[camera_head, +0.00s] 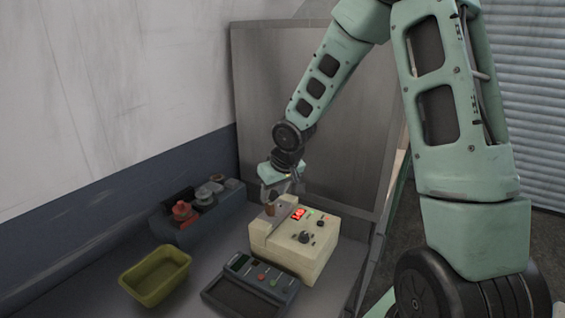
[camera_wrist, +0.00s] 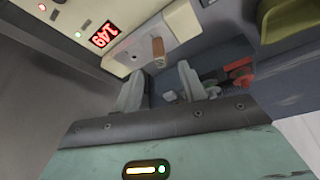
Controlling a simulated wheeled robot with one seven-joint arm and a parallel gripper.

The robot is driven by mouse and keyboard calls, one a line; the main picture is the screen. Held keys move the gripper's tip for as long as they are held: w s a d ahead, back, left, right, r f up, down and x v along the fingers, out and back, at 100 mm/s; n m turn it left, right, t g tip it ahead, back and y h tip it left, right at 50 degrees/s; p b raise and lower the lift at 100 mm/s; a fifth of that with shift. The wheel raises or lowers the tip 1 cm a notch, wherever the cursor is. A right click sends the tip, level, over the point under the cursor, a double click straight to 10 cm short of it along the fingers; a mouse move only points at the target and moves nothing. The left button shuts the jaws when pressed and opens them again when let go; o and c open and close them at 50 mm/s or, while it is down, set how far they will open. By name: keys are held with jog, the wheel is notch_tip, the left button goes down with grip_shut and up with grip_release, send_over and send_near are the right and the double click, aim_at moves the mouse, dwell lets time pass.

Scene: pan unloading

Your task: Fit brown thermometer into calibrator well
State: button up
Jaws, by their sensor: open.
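The calibrator (camera_head: 318,243) is a cream box with a lit red display, lamps and a knob. It also shows at the top of the wrist view (camera_wrist: 172,16). The brown thermometer (camera_wrist: 158,46) stands at the grey metal top plate of the calibrator, toward its edge. In the head view its brown end (camera_head: 270,209) shows just below my gripper (camera_head: 282,190). In the wrist view my gripper (camera_wrist: 161,76) is open, with both fingers empty and apart, and the thermometer lies beyond the fingertips. How deep the thermometer sits in the well is hidden.
A blue-grey rack (camera_head: 205,222) with red and grey knobbed pieces stands behind left. A yellow-green bin (camera_head: 155,276) is at front left. A dark control box (camera_head: 250,288) lies before the calibrator. A metal panel (camera_head: 345,130) rises behind.

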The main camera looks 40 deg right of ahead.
jog(key=p+v, duration=0.4)
jog(key=v, duration=0.7)
jog(key=shift+r, duration=0.35)
jog(key=shift+s, duration=0.1)
jog(key=s+a+f+n+g+b, duration=0.1)
jog(key=s+a+f+n+b, duration=0.2)
jog(key=a, duration=0.6)
jog(key=s+a+f+n+g+b, duration=0.1)
jog(key=s+a+f+b, duration=0.1)
jog(key=s+a, duration=0.5)
jog(key=s+a+f+n+g+b, duration=0.2)
jog(key=s+a+f+n+b, duration=0.1)
jog(key=s+a, duration=0.7)
jog(key=s+f+n, duration=0.1)
jog(key=s, duration=0.3)
jog(key=shift+g+y+b, duration=0.3)
jog(key=shift+y+b, duration=0.05)
jog(key=shift+y, duration=0.05)
